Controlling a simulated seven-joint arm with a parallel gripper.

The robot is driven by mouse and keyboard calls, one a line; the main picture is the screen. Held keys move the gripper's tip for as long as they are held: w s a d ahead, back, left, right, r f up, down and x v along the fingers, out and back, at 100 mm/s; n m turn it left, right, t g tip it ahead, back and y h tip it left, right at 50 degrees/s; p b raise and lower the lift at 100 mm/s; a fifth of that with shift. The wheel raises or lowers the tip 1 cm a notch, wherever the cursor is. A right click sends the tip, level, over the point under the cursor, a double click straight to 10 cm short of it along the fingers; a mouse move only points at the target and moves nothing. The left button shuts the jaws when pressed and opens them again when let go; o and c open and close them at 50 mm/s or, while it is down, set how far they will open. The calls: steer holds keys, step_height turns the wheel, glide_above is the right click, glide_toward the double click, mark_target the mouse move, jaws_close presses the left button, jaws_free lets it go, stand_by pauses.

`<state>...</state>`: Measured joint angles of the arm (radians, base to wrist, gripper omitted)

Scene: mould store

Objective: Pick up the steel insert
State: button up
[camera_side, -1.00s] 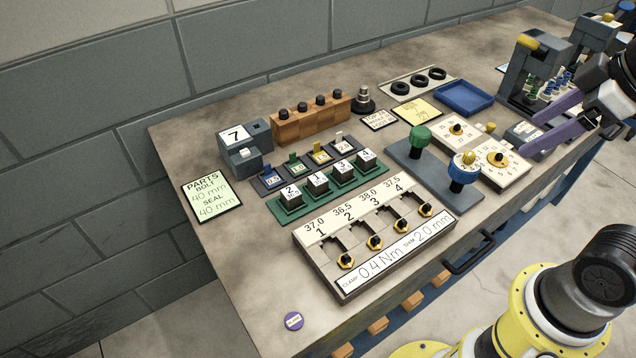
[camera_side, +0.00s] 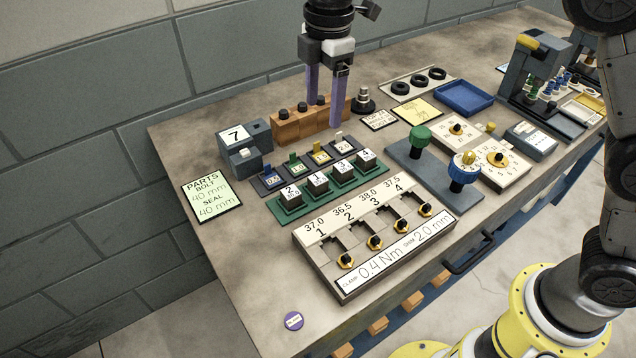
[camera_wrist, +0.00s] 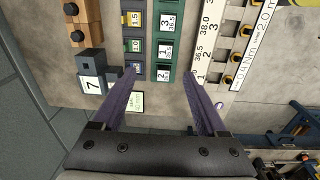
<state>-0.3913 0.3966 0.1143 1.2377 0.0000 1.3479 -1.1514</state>
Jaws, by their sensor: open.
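Several dark, steel-looking blocks with numbered white tops stand in a row on a green rack (camera_side: 279,219). From left to right their tops read 2 (camera_side: 291,197), 1 (camera_side: 318,184), 3 (camera_side: 343,170) and 4 (camera_side: 367,159). My gripper (camera_side: 323,122) is open and empty, its purple fingers pointing down, high above the bench. In the wrist view the fingertips (camera_wrist: 160,73) appear on either side of block 2 (camera_wrist: 162,75), well apart from it. Block 1 (camera_wrist: 165,50) and block 3 (camera_wrist: 168,22) show above it there. No label says which block is the steel insert.
A grey fixture (camera_side: 318,258) with several slots lies in front of the rack. Coloured shim holders (camera_side: 268,184) sit behind it. A grey block marked 7 (camera_side: 258,133) and a wooden stand (camera_side: 290,130) are farther back. The bench's front left is mostly clear.

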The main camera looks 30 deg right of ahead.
glide_above(318, 178)
steer(key=shift+g, duration=0.3)
step_height(318, 178, down, 10)
steer(key=shift+r, duration=0.2)
steer(key=shift+f, duration=3.25)
steer(key=shift+c, duration=0.3)
jaws_close()
steer(key=shift+r, duration=0.1)
